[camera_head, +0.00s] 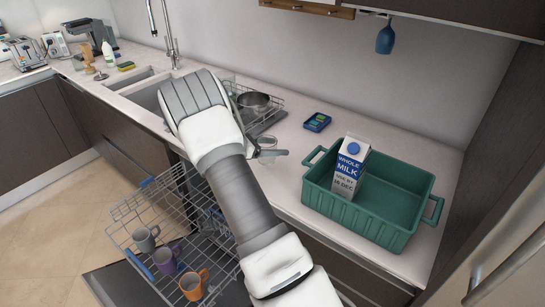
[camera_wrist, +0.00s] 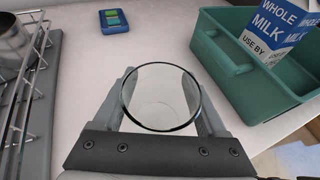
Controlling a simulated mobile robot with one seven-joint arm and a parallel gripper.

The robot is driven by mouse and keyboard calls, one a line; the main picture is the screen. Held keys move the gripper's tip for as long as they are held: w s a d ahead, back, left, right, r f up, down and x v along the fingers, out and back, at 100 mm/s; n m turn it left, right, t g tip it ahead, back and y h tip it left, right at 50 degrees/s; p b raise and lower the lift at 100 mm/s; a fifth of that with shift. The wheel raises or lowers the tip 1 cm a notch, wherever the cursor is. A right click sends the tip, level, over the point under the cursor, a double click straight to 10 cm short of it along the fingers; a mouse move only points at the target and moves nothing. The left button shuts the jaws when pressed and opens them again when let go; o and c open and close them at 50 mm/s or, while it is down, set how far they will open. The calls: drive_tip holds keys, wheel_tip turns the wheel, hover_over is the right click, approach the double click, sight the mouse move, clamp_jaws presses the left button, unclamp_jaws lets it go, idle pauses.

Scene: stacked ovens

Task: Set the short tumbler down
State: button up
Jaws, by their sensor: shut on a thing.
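The short tumbler (camera_wrist: 160,98) is a clear glass with a round rim, seen from above in the wrist view. My gripper (camera_wrist: 161,108) has one finger on each side of it and is shut on it. In the head view my gripper (camera_head: 270,153) is over the counter's front part, between the dish rack and the green crate. The tumbler (camera_head: 267,142) shows there only as a small, faint clear shape. I cannot tell whether its base touches the counter.
A green crate (camera_head: 418,200) with a milk carton (camera_head: 348,170) stands right. A blue device (camera_head: 317,122) lies behind on the counter (camera_head: 285,190). A wire dish rack (camera_head: 270,112) with a metal pot (camera_head: 253,102) is left. The open dishwasher rack (camera_head: 125,210) holds mugs below.

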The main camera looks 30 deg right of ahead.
drive_tip(key=shift+w+a+f, duration=0.2)
drive_tip(key=shift+w+f, duration=0.1)
drive_tip(key=shift+f, duration=1.9)
drive_tip(key=shift+f, duration=0.1)
drive_tip(key=shift+f, duration=0.15)
drive_tip(key=o, duration=1.5)
